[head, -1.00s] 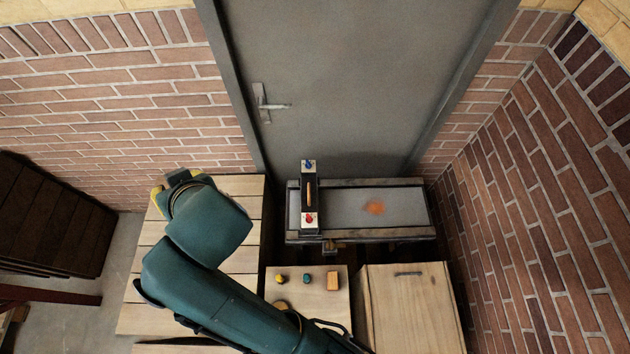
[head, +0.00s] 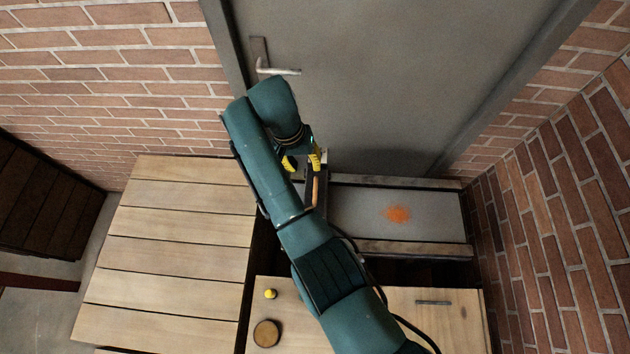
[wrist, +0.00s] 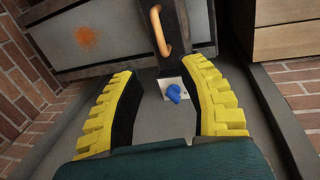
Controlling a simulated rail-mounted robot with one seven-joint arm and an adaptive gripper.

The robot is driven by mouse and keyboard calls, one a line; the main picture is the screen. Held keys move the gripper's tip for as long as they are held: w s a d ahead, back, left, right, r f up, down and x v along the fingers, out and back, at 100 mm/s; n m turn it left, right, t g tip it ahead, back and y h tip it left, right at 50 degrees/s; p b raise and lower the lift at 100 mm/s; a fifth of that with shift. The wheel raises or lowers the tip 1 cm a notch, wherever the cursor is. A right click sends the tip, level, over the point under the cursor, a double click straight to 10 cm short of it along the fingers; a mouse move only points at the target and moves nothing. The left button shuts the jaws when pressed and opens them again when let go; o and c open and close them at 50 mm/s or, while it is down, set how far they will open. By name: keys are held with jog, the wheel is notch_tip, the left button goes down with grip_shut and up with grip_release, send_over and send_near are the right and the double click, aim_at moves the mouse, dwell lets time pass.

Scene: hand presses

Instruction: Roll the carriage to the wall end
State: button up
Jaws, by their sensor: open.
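The press carriage (head: 316,192) stands at the left end of the grey press bed (head: 355,215), partly hidden by my arm. Its orange handle also shows in the wrist view (wrist: 157,32). The carriage's white end plate (wrist: 193,90) bears a blue knob (wrist: 173,93). My gripper (head: 303,161) is over the far, door-side end of the carriage, with its yellow fingers apart. In the wrist view my gripper (wrist: 162,70) is open, and the blue knob lies between the fingers in the picture; contact cannot be told. The carriage's near end is hidden by my arm.
The bed right of the carriage is clear apart from a flat orange patch (head: 397,214). A brick wall (head: 560,230) stands beyond its right end. A grey door (head: 400,80) is behind, and a slatted wooden table (head: 170,240) is at left.

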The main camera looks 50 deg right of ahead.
aim_at(315, 188)
jog(key=f, duration=0.4)
jog(key=s+d+f+b, duration=0.1)
jog(key=f, duration=0.3)
jog(key=s+f, duration=0.1)
jog(key=f, duration=0.4)
jog(key=shift+d+b, duration=0.3)
jog(key=shift+b, duration=0.1)
grip_shut()
